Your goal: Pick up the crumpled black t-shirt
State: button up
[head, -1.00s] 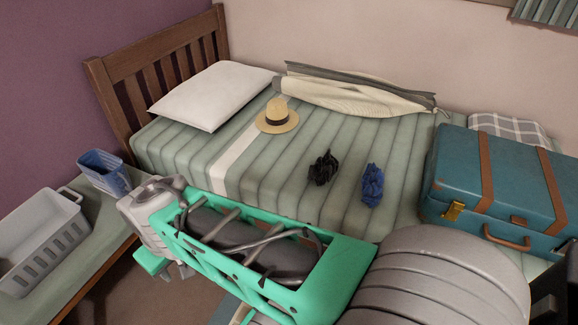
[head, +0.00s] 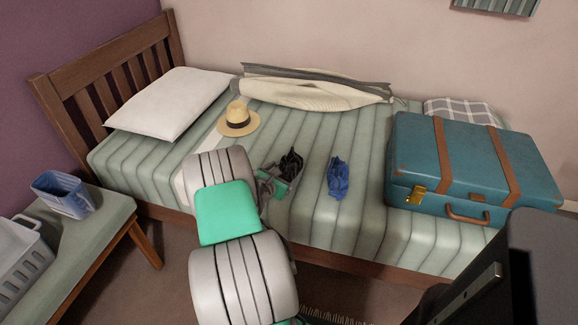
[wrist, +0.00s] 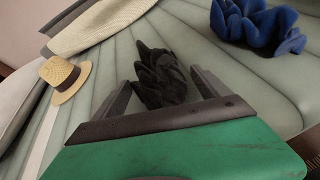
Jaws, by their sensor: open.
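The crumpled black t-shirt (head: 291,164) lies on the striped bed, left of a crumpled blue cloth (head: 338,177). In the wrist view the black t-shirt (wrist: 160,76) stands in a heap between my two open fingers, nearer their tips. My gripper (wrist: 165,85) is open and the fingers lie on either side of the shirt. In the head view my gripper (head: 279,182) is at the shirt's near side, and my arm hides part of the bed there. I cannot tell whether the fingers touch the shirt.
The blue cloth (wrist: 257,24) is close on the right. A straw hat (head: 238,119) and white pillow (head: 170,103) lie to the left. A teal suitcase (head: 460,170) stands on the right. A cream garment (head: 315,90) lies at the back. A bench (head: 85,235) holds a blue bin (head: 62,194).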

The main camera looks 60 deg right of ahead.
jog(key=x, duration=0.3)
jog(key=shift+s+d+f+b, duration=0.1)
jog(key=shift+f+b, duration=0.1)
jog(key=shift+b, duration=0.2)
jog(key=shift+d, duration=0.35)
jog(key=shift+c, duration=0.5)
jog(key=c, duration=1.2)
